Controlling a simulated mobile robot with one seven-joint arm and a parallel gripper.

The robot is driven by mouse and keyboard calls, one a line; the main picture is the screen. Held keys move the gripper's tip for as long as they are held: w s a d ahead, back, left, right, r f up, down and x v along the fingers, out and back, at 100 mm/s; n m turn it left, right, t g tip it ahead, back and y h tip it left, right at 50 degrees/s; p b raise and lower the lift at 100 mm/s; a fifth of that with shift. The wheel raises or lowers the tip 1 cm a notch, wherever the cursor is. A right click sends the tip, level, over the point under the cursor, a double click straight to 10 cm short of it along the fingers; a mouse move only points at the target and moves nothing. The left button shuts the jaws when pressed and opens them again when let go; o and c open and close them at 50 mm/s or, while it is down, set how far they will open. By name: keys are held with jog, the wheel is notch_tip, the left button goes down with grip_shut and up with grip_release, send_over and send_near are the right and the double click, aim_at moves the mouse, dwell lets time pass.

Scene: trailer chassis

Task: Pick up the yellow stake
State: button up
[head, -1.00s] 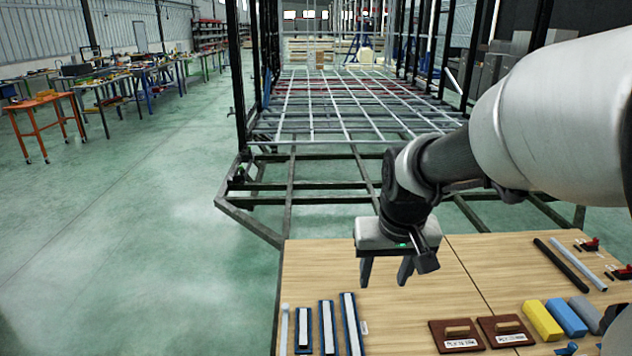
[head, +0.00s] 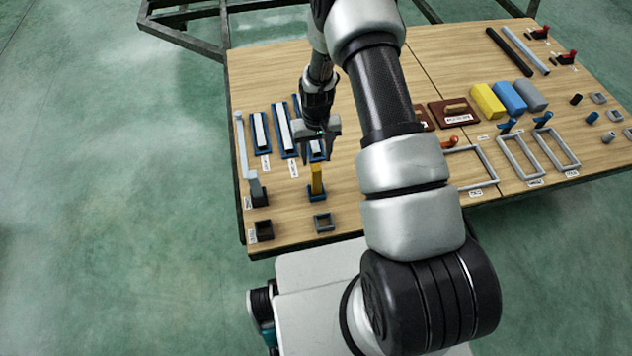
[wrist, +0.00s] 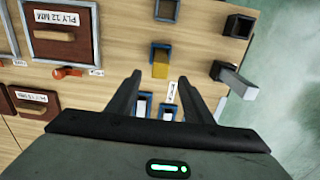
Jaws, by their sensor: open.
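The yellow stake (head: 317,179) stands upright in a blue square socket (head: 316,196) near the front left of the wooden table. In the wrist view the yellow stake (wrist: 160,68) shows ahead of the fingers, roughly midway between them, with its blue socket around its base. My gripper (head: 316,157) points down over the table just behind the stake in the head view. In the wrist view my gripper (wrist: 167,88) has its two fingers spread apart with nothing held between them. I cannot tell the exact height of the fingertips over the stake.
A grey stake (head: 253,180) stands in a black socket to the left. Empty sockets (head: 323,222) and (head: 263,231) stand nearer the table's front edge. Blue trays with pale bars (head: 259,133) lie behind. Yellow, blue and grey blocks (head: 487,101) lie right of my arm.

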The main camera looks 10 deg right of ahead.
aim_at(316, 181)
notch_tip(316, 181, down, 14)
jog(key=shift+s+f+b, duration=0.1)
jog(key=shift+f+b, duration=0.15)
jog(key=shift+b, duration=0.75)
jog(key=shift+c, duration=0.4)
grip_shut()
